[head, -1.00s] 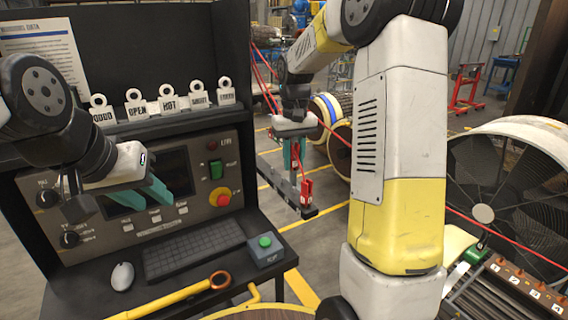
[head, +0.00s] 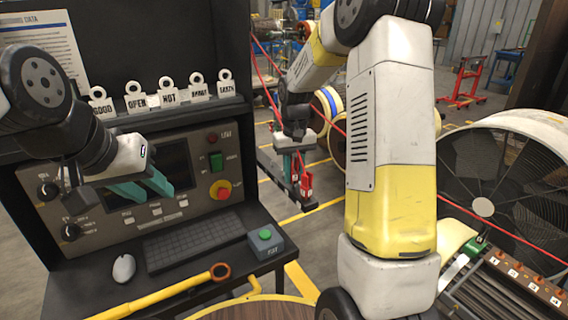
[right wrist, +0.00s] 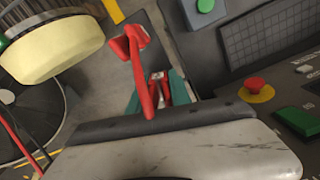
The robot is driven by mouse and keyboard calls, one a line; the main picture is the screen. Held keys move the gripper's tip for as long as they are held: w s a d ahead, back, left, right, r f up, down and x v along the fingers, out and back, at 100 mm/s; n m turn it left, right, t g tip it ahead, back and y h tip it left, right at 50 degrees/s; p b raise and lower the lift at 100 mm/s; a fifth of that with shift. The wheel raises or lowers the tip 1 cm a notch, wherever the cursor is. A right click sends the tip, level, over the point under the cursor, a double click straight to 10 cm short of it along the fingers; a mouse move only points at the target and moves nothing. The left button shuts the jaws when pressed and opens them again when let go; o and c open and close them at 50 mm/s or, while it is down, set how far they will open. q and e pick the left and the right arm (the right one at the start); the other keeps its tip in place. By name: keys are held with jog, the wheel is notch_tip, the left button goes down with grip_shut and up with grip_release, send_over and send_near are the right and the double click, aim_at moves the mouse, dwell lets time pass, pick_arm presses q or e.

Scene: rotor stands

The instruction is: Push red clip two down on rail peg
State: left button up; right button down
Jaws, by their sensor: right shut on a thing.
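My right gripper (head: 291,178) points down at the dark rail (head: 270,165) beside the console, its teal fingers shut on a red clip. In the right wrist view, the held red clip (right wrist: 160,86) shows between the teal fingers (right wrist: 178,88), partly hidden. A red part (head: 307,184) shows beside the fingers near the rail's front end; whether it belongs to the held clip is unclear. The peg is hidden. My left gripper (head: 147,190) is open and empty before the console panel.
The console desk (head: 215,222) holds a keyboard (head: 195,243), a mouse (head: 123,268) and a green-button box (head: 265,242). Labelled tags (head: 168,97) stand above the panel. A yellow wrench-like tool (head: 170,292) lies in front. A large fan (head: 500,180) is at right.

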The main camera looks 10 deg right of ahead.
aim_at(294, 159)
jog(key=shift+f, duration=0.65)
dwell(0.6)
jog(key=c, duration=1.1)
grip_release()
notch_tip(294, 159, up, 8)
jog(key=shift+f, duration=0.25)
jog(key=s+a+r+t+y, duration=0.1)
jog(key=s+r+t, duration=0.2)
jog(key=s, duration=0.8)
jog(key=s+a+r+t+y, duration=0.1)
jog(key=s+r+t, duration=0.2)
jog(key=s, duration=0.9)
notch_tip(294, 159, up, 4)
jog(key=shift+s+f+m, duration=0.15)
jog(key=shift+f+m, duration=0.05)
jog(key=shift+m, duration=0.1)
jog(key=shift+s+a+f, duration=0.1)
jog(key=shift+s+f, duration=0.05)
jog(key=shift+s, duration=0.3)
jog(key=shift+c, duration=0.2)
